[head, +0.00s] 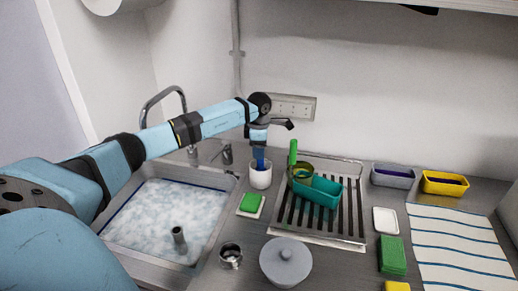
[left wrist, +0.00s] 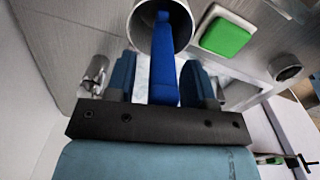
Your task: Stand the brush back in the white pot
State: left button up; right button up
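The white pot (head: 260,178) stands on the counter between the sink and the drying rack. The blue brush (left wrist: 163,58) reaches down into the mouth of the pot (left wrist: 143,14) in the left wrist view. My left gripper (head: 259,150) points down just above the pot. In the left wrist view its two fingers stand on either side of the brush with a gap at each side, so it looks open around it. My right gripper is in neither view.
The rack (head: 335,235) holds a teal basket (head: 316,191) and a green-handled strainer. The foamy sink (head: 165,215) is at left, with a lidded grey pot (head: 286,262) in front.

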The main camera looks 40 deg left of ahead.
pick_arm(q)
jog(key=shift+r, duration=0.15)
jog(key=shift+r, duration=0.25)
notch_tip(320, 180, up, 12)
jog(key=shift+f+b, duration=0.2)
jog(key=shift+b, duration=0.6)
jog(key=shift+s, duration=0.1)
